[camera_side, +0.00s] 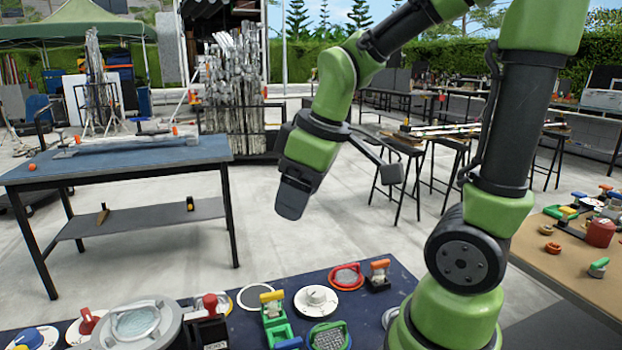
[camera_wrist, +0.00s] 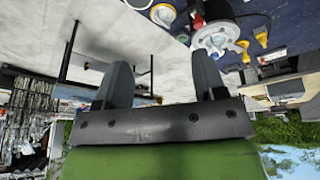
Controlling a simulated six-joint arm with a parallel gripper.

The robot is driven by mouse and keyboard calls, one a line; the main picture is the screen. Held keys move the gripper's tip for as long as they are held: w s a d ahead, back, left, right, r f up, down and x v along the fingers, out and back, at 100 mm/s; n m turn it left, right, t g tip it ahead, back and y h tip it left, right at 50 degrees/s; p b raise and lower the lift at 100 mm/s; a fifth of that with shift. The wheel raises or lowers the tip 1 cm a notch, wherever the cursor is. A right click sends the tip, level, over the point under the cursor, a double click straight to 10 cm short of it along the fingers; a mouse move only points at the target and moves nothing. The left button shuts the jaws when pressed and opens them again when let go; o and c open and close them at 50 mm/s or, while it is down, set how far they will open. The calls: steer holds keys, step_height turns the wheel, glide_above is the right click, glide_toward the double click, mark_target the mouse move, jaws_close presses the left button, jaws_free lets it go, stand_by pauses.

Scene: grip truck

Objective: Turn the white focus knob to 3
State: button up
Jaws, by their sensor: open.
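A white knob (camera_side: 316,297) on a round white dial stands on the dark blue table top, below and slightly right of my gripper in the side view. Its markings are too small to read. My gripper (camera_side: 291,200) hangs in the air well above the table, apart from the knob. In the wrist view my gripper (camera_wrist: 160,82) has its two dark fingers spread wide with nothing between them. I cannot tell which thing in the wrist view is the white knob.
Around the knob stand a red ring-shaped part (camera_side: 346,277), a green-rimmed part (camera_side: 328,337), a yellow-and-green clamp (camera_side: 273,308) and an orange-handled part (camera_side: 379,272). A large grey glass-topped device (camera_side: 137,323) is at left. A blue workbench (camera_side: 140,158) stands behind.

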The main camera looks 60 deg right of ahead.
steer(key=shift+s+a+r+m+t+y, duration=0.4)
steer(key=shift+s+a+r+m+t, duration=0.5)
steer(key=shift+s+a+r+m, duration=0.75)
steer(key=shift+s+a+r+m+t+y, duration=0.15)
steer(key=shift+s+a+r+m+t, duration=0.15)
steer(key=shift+s+a+m, duration=0.25)
steer(key=shift+s+a+r+m+t+y, duration=0.15)
steer(key=shift+s+a+r+m+y, duration=0.15)
steer(key=shift+s, duration=0.3)
steer(key=shift+s+a+r+m+t+y, duration=0.1)
steer(key=shift+s+a+r+m+t, duration=0.15)
steer(key=shift+s+a+m, duration=0.25)
steer(key=shift+s+d, duration=0.1)
